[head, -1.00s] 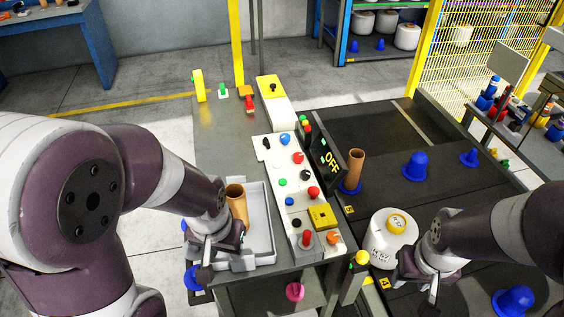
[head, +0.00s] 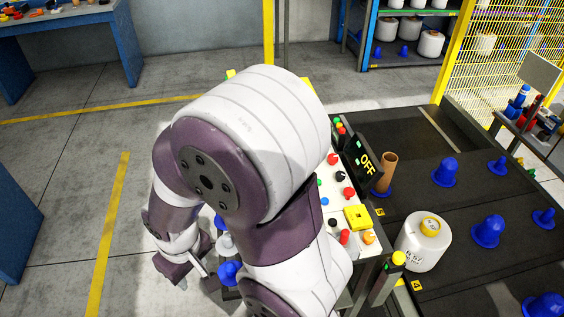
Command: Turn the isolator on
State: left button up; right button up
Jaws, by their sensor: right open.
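The control panel (head: 337,205) shows in part at the centre, with several coloured buttons and knobs. A yellow square control (head: 357,217) sits near its front end. I cannot tell which control is the isolator. A black sign (head: 364,163) beside the panel reads OFF. My arm crosses in front and hides the panel's left side and far end, including the yellow box with a black knob seen earlier. My right gripper (head: 190,273) is open at the lower left, apart from the visible panel. My left gripper is not in view.
Blue cones (head: 444,172) stand on the dark conveyor at the right, with a brown tube (head: 388,172) and a white yarn bobbin (head: 423,240). A blue cone (head: 230,272) is beside my gripper.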

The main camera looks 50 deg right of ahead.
aim_at(333, 159)
jog(key=i+j+z, duration=0.5)
jog(key=i+j, duration=0.6)
jog(key=i+z, duration=0.25)
jog(key=z, duration=0.2)
jog(key=i+z, duration=0.2)
jog(key=z, duration=0.25)
jog(key=i+j+z, duration=0.15)
jog(key=z, duration=0.3)
jog(key=i+j+z, duration=0.2)
jog(key=z, duration=0.25)
jog(key=i+j+z, duration=0.25)
jog(key=z, duration=0.25)
jog(key=i+z, duration=0.15)
jog(key=z, duration=0.3)
jog(key=i+z, duration=0.2)
jog(key=z, duration=0.2)
jog(key=i+j+z, duration=0.15)
jog(key=z, duration=0.3)
jog(key=i+j+z, duration=0.15)
jog(key=z, duration=0.3)
jog(key=i+j+z, duration=0.1)
jog(key=z, duration=0.3)
jog(key=j+z, duration=0.45)
jog(key=i+l, duration=0.05)
jog(key=l, duration=0.05)
